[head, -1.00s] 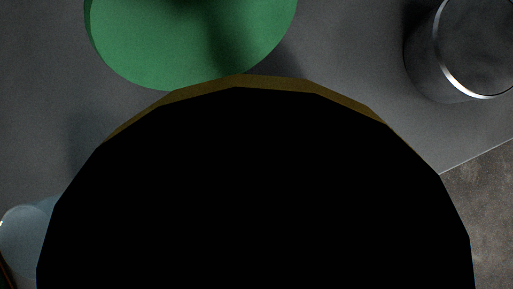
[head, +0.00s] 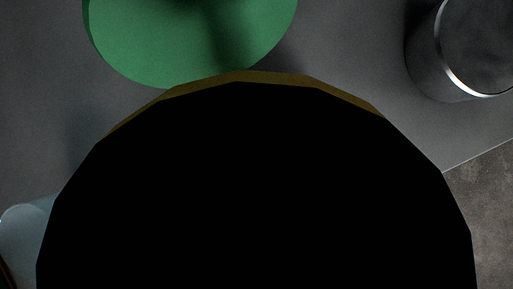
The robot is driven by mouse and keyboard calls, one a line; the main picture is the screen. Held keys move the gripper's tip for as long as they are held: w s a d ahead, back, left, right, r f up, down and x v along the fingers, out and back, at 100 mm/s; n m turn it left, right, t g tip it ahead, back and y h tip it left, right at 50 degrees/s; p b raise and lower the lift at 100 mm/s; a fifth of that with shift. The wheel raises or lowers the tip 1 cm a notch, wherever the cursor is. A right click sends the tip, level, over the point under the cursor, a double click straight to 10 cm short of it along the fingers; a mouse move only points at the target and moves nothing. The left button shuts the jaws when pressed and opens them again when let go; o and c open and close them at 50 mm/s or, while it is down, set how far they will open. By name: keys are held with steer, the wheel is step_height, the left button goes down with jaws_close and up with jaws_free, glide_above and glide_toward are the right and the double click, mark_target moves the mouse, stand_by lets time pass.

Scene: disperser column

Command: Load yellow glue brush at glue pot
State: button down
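A large black, many-sided round shape (head: 255,190) fills the lower middle of the head view, very close to the camera. A thin dark yellow rim (head: 240,77) shows along its top edge. It may be the yellow glue brush seen end-on, but I cannot tell for sure. My gripper's fingers do not show, so I cannot see whether they hold it. I cannot pick out the glue pot with certainty. Most of the area below the black shape is hidden.
A green round object (head: 150,45) lies at the top, partly in shadow. A dark metal cylinder with a bright rim (head: 455,75) stands at the upper right on the grey surface (head: 350,60). That surface's edge runs at the right, with rough floor beyond. A pale bluish rounded object (head: 25,235) is at lower left.

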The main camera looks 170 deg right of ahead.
mark_target(142, 209)
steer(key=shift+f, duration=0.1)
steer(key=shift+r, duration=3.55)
